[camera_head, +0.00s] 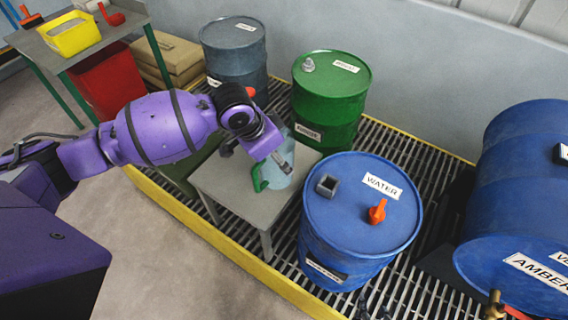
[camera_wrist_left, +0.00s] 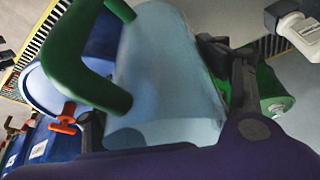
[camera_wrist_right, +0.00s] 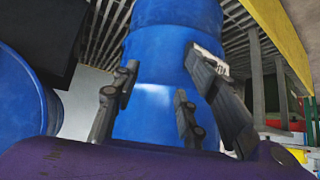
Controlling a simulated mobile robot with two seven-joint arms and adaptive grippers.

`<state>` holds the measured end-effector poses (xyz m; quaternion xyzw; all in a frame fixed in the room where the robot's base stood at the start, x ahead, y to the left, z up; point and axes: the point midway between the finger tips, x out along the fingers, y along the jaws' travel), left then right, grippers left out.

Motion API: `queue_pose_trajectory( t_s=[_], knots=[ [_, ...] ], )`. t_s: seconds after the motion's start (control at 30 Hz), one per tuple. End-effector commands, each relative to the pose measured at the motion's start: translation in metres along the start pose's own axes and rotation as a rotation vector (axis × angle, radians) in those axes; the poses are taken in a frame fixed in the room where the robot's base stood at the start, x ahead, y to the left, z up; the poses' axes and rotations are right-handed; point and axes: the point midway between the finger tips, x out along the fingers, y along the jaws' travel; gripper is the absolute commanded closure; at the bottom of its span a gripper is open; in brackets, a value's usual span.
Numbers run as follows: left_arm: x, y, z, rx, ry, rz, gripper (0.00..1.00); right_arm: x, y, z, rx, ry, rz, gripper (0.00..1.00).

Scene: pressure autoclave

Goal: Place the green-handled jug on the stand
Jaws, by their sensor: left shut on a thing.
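The jug (camera_head: 280,172) is pale blue with a green handle (camera_head: 259,178) on its left side. It is at the right part of the grey stand (camera_head: 222,178); I cannot tell whether its base touches the top. My left gripper (camera_head: 284,158) is shut on the jug, coming from above left. In the left wrist view the jug body (camera_wrist_left: 165,70) fills the middle between the fingers, with the handle at upper left. My right gripper (camera_head: 375,306) shows at the bottom edge of the head view. In the right wrist view its fingers (camera_wrist_right: 160,105) are apart and empty.
A blue water drum (camera_head: 345,235) stands right of the stand, a green drum (camera_head: 330,95) behind it and a grey-blue drum (camera_head: 234,50) at the back. A large blue drum (camera_head: 530,170) lies at right. The grating has a yellow edge (camera_head: 215,232). Floor at front left is clear.

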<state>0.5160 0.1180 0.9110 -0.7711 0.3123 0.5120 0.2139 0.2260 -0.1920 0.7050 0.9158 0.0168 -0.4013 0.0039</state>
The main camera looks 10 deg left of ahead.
Motion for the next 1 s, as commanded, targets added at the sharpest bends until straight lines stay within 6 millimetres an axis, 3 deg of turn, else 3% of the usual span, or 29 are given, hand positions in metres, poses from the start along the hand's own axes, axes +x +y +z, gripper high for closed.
queue_pose_trajectory(
  t_s=[0.03,0.1,0.23,0.5,0.7,1.0],
  knots=[
    [0.017,-0.003,0.000,-0.005,-0.005,0.005,0.58,0.001,0.001,0.004,0.000,-0.005,0.001,0.60],
    [0.033,-0.009,-0.003,-0.003,-0.004,0.005,0.58,0.002,0.002,0.005,-0.001,-0.006,0.003,0.60],
    [0.052,-0.018,-0.008,-0.002,-0.002,0.003,0.58,0.004,0.004,0.006,-0.003,-0.006,0.006,0.60],
    [0.070,-0.026,-0.013,0.000,0.000,0.002,0.58,0.004,0.005,0.007,-0.004,-0.005,0.008,0.60],
    [0.095,-0.025,-0.001,0.000,-0.001,0.001,0.58,0.004,0.006,0.009,-0.005,-0.007,0.011,0.60],
    [0.096,-0.026,-0.001,0.001,0.001,0.000,0.58,0.003,0.008,0.009,-0.007,-0.007,0.012,0.60]
  ],
)
